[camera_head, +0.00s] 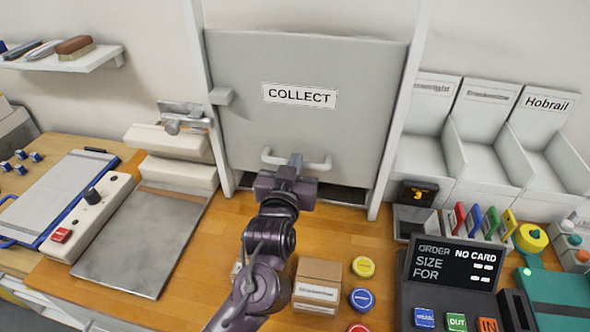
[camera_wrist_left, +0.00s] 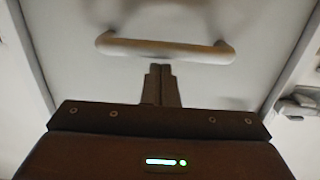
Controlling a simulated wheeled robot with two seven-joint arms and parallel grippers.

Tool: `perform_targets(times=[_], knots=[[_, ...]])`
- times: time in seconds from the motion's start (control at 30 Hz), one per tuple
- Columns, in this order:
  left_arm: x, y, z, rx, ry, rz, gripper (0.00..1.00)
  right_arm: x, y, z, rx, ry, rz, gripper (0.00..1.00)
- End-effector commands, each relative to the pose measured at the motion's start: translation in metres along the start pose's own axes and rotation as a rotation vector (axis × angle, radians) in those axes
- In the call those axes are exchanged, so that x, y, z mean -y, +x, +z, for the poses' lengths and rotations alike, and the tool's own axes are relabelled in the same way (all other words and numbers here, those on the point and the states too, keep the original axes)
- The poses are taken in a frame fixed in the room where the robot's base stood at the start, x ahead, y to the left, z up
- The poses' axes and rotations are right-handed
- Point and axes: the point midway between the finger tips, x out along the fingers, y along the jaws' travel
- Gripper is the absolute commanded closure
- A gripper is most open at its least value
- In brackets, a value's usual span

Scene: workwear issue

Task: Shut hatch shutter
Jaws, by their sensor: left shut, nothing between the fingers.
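The hatch shutter (camera_head: 312,105) is a grey panel labelled COLLECT between two white side posts. It is lowered most of the way, with a dark gap (camera_head: 345,194) under its bottom edge above the counter. Its bar handle (camera_head: 318,166) runs across near the bottom. My left gripper (camera_head: 293,162) is shut and empty, its tips in front of the handle. In the left wrist view the shut fingers (camera_wrist_left: 160,68) point up just below the handle (camera_wrist_left: 165,48); I cannot tell whether they touch it. My right gripper is not in view.
A small cardboard box (camera_head: 318,285) and coloured buttons (camera_head: 362,267) stand right of my left arm. An order terminal (camera_head: 455,270) is at the front right. White bins (camera_head: 480,140) stand behind it. A grey plate (camera_head: 140,240) lies on the left counter.

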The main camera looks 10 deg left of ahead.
Motion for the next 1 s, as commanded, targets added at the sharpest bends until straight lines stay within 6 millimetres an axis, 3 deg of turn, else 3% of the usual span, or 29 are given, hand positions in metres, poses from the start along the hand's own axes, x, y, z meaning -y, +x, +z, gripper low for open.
perform_targets(times=[0.33,0.6,1.0], knots=[[0.000,0.000,0.003,0.001,0.001,0.000,1.00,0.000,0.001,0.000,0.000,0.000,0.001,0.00],[0.000,0.002,0.037,0.002,0.001,-0.001,1.00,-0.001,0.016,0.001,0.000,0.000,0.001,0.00],[0.000,0.003,0.030,0.000,0.000,0.000,1.00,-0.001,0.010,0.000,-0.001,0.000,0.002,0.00]])
